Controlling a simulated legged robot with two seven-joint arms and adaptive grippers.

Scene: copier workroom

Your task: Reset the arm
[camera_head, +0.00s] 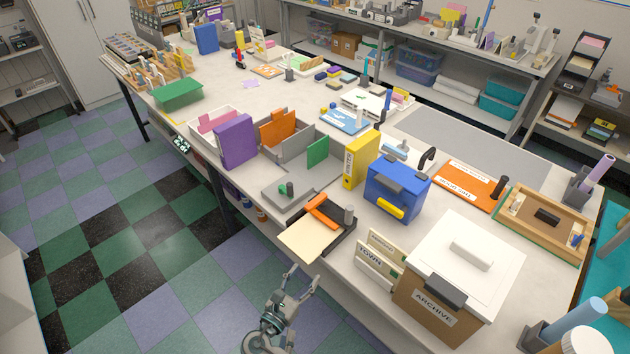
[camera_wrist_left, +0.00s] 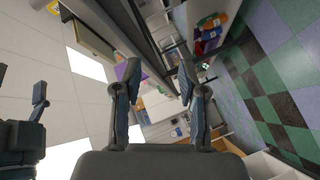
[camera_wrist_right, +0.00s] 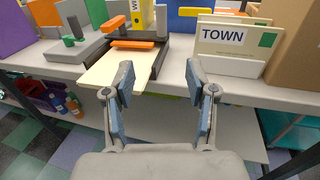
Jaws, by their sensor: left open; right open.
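My right gripper (camera_head: 302,280) is in front of the table's near edge in the head view, below a cream sheet on a dark device with an orange bar. In the right wrist view its fingers (camera_wrist_right: 160,78) are apart with nothing between them. The cream sheet (camera_wrist_right: 118,69) lies ahead, left of the TOWN card (camera_wrist_right: 222,38). My left gripper (camera_wrist_left: 159,80) is open and empty in the left wrist view, which is rolled sideways. In the head view it is low at the bottom edge, crowded with my right arm, and its fingers are hard to make out.
The long table (camera_head: 345,215) holds a yellow binder (camera_head: 361,160), a blue machine (camera_head: 397,187), an ARCHIVE box (camera_head: 432,308), a purple binder (camera_head: 235,141) and grey dividers. Open checkered floor (camera_head: 150,240) lies to the left. Shelves with bins stand behind.

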